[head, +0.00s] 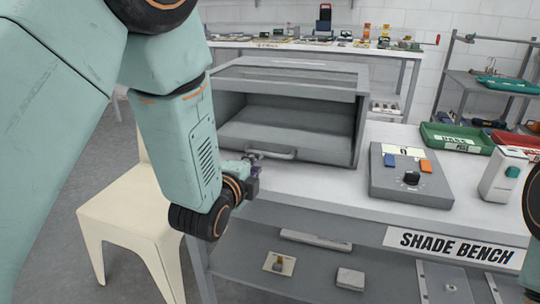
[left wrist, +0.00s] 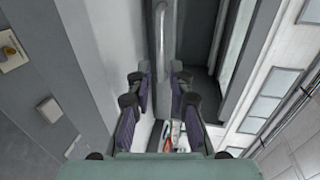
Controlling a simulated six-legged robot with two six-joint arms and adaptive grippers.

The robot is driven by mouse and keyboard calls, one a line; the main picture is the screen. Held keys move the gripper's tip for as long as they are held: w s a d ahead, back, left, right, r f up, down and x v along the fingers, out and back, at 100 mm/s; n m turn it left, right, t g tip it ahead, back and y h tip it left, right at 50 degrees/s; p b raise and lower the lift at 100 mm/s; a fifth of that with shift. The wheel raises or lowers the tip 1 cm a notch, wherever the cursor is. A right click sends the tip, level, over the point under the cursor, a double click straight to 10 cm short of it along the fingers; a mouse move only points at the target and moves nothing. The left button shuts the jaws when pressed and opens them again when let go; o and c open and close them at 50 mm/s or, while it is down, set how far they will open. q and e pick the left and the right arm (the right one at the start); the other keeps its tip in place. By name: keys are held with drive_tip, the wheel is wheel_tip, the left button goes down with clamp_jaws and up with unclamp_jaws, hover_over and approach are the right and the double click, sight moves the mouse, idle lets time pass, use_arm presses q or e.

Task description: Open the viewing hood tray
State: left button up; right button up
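The viewing hood (head: 290,75) is a grey open-fronted box on the white bench. Its tray (head: 285,132) is a flat grey panel inside the opening, with a bar handle (head: 272,154) along its front edge. My left gripper (head: 254,160) is at the left end of this handle. In the left wrist view, the handle (left wrist: 161,50) runs vertically between the two dark, purple-padded fingers of the left gripper (left wrist: 160,84). The fingers are apart, with gaps beside the bar. I cannot tell how deep the bar sits between them. My right gripper is out of view.
A grey control box (head: 411,176) with blue and orange buttons stands right of the hood. Green (head: 455,138) and red trays and a white device (head: 507,172) are further right. A cream chair (head: 135,225) stands left of the bench. Small items lie on the lower shelf.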

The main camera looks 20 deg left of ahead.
sight(265, 154)
use_arm(q)
drive_tip(key=shift+w+a+f, duration=0.1)
drive_tip(key=shift+w+a, duration=0.05)
drive_tip(key=shift+w, duration=0.15)
drive_tip(key=b+x, duration=0.1)
drive_tip(key=x, duration=0.4)
drive_tip(key=shift+f+b, duration=0.1)
drive_tip(key=shift+b, duration=0.25)
drive_tip(key=shift+w+f, duration=0.1)
drive_tip(key=shift+w, duration=0.85)
drive_tip(key=shift+c, duration=0.3)
clamp_jaws()
